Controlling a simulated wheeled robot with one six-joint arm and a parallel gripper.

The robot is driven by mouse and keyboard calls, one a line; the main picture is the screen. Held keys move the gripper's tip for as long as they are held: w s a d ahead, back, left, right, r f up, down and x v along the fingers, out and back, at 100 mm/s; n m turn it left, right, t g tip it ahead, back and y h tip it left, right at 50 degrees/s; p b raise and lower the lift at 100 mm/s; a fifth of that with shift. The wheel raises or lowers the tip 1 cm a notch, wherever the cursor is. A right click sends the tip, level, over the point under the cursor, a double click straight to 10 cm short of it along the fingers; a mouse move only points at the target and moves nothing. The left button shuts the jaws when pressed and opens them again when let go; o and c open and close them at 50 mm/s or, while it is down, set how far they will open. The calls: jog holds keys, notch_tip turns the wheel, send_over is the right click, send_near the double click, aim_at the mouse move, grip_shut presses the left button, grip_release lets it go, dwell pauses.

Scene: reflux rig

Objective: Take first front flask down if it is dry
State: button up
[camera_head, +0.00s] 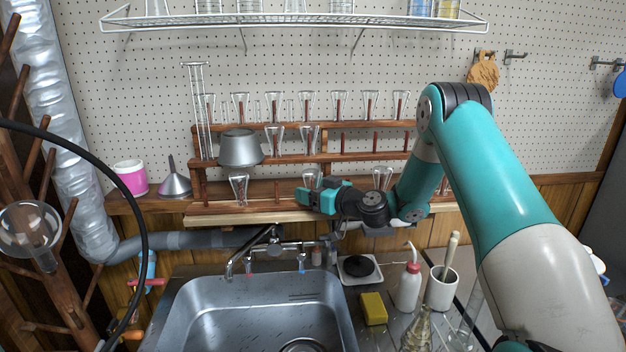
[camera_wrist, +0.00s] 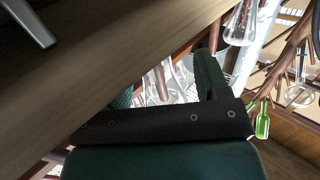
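A wooden rack (camera_head: 285,209) holds clear glass flasks upside down on pegs in tiers. In the front row, the leftmost flask (camera_head: 239,187) hangs left of my gripper (camera_head: 312,196). A second front flask (camera_head: 312,177) shows just behind my gripper and is partly hidden by it. A third front flask (camera_head: 382,178) is behind my arm. In the wrist view my gripper (camera_wrist: 166,88) has its fingers apart, with blurred glass beyond them and nothing clearly held. A clear flask (camera_wrist: 240,25) there has pale specks; I cannot tell whether they are water drops.
A grey metal bucket (camera_head: 240,148) sits above the leftmost front flask. The sink (camera_head: 190,310) and faucet (camera_head: 245,255) lie below the rack. A squeeze bottle (camera_head: 409,288), yellow sponge (camera_head: 374,308) and white cup (camera_head: 441,290) stand right of it. A wooden peg stand (camera_head: 55,240) is at far left.

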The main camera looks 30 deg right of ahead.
jog(key=c, duration=0.8)
jog(key=shift+c, duration=0.2)
